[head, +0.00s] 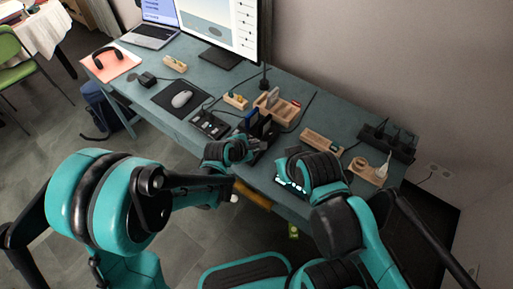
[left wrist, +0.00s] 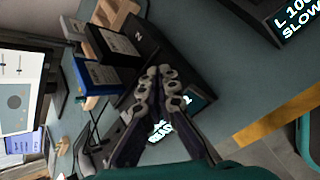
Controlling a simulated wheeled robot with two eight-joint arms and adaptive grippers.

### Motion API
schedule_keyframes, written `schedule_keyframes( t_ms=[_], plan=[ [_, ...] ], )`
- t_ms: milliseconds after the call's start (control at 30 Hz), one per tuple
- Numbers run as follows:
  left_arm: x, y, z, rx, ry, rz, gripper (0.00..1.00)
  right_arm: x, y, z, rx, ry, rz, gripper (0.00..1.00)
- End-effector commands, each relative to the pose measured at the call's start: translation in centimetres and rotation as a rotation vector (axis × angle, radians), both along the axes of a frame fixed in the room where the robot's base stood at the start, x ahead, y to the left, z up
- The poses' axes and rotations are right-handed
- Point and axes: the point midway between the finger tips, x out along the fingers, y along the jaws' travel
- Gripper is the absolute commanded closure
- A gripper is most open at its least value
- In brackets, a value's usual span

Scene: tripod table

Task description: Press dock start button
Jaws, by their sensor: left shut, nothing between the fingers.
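The black drive dock (head: 266,127) stands near the front edge of the table, with upright drives in it. In the left wrist view the dock (left wrist: 190,72) holds a blue-edged drive (left wrist: 92,72) and a black drive (left wrist: 110,45), and lit markings show near the fingers. My left gripper (head: 257,144) is at the dock's near side. Its fingers (left wrist: 159,72) are shut and empty, with the tips in front of the dock; contact cannot be told. The start button cannot be made out.
A dark device with a lit display (left wrist: 295,22) lies right of the dock. A wooden organizer (head: 276,107) stands behind the dock. A black box with keys (head: 210,124), a mouse (head: 181,99) and a monitor (head: 222,30) are to the left. A power strip (head: 388,142) is at right.

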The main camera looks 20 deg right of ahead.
Motion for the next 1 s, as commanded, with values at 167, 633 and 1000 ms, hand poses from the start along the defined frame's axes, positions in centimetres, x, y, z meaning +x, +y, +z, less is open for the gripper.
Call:
schedule_keyframes(
  t_ms=[167, 633, 1000],
  plan=[
    [0.0, 0.0, -0.3, 0.000, 0.000, 0.000, 1.00, 0.0, 0.0, -0.3, 0.000, 0.000, 0.000, 1.00],
    [0.0, 0.0, 0.1, 0.000, 0.000, 0.000, 1.00, 0.0, 0.0, 0.0, 0.000, 0.000, 0.000, 1.00],
    [0.0, 0.0, 1.2, 0.000, 0.000, 0.000, 1.00, 0.0, 0.0, 0.7, 0.000, 0.000, 0.000, 1.00]
  ],
)
